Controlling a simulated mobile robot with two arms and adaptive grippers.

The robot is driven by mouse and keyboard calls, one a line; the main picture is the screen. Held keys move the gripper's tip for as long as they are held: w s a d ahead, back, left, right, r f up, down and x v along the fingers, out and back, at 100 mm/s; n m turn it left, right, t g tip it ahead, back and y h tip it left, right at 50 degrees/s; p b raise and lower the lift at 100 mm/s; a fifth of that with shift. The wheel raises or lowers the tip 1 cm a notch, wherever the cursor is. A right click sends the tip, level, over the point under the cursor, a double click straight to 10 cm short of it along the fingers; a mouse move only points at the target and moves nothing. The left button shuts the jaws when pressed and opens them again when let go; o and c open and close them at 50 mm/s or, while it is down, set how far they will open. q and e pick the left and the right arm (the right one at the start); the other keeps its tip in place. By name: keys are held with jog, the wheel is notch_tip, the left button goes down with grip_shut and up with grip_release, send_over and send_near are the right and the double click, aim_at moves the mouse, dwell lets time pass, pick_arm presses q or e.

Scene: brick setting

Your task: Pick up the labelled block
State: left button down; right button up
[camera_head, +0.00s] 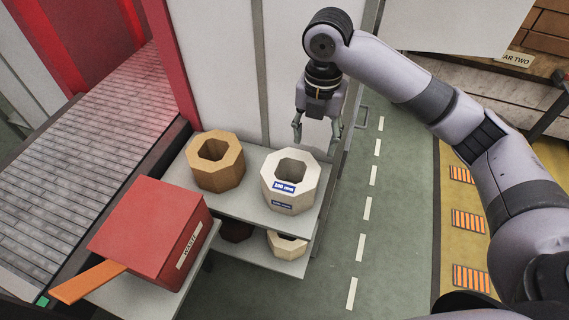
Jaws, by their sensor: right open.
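The labelled block (306,190) is a white octagonal block with a wide hole through its middle. It carries two blue labels, the upper one reading what looks like "100 mm". It stands upright on the top shelf (240,200), toward the right end. My right gripper (317,138) is open and empty, pointing down. In the picture it shows above and slightly right of the block, apart from it. The left gripper is not in view.
A tan octagonal block (217,175) stands left of the labelled one. More blocks sit on the lower shelf (297,265). A red waste bin (140,222) with an orange handle stands front left, near a roller conveyor (90,150). A pale panel backs the shelf.

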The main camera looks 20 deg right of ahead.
send_over(312, 175)
jog(key=f, duration=0.5)
jog(key=shift+s+d+f+p, duration=0.15)
jog(key=shift+s+f+p, duration=0.1)
jog(key=shift+p, duration=0.1)
notch_tip(312, 175, down, 4)
jog(key=shift+w+r, duration=0.15)
jog(key=shift+r, duration=0.05)
notch_tip(312, 175, down, 2)
jog(key=shift+f+p, duration=0.15)
jog(key=shift+p, duration=0.15)
jog(key=shift+f, duration=0.3)
jog(key=f, duration=0.2)
jog(key=f+p, duration=0.1)
jog(key=shift+a+f, duration=0.2)
jog(key=shift+f, duration=0.6)
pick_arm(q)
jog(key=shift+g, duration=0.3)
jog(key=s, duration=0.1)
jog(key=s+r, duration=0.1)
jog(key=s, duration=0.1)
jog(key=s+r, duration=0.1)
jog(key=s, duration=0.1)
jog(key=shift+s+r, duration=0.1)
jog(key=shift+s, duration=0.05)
pick_arm(e)
jog(key=shift+c, duration=0.4)
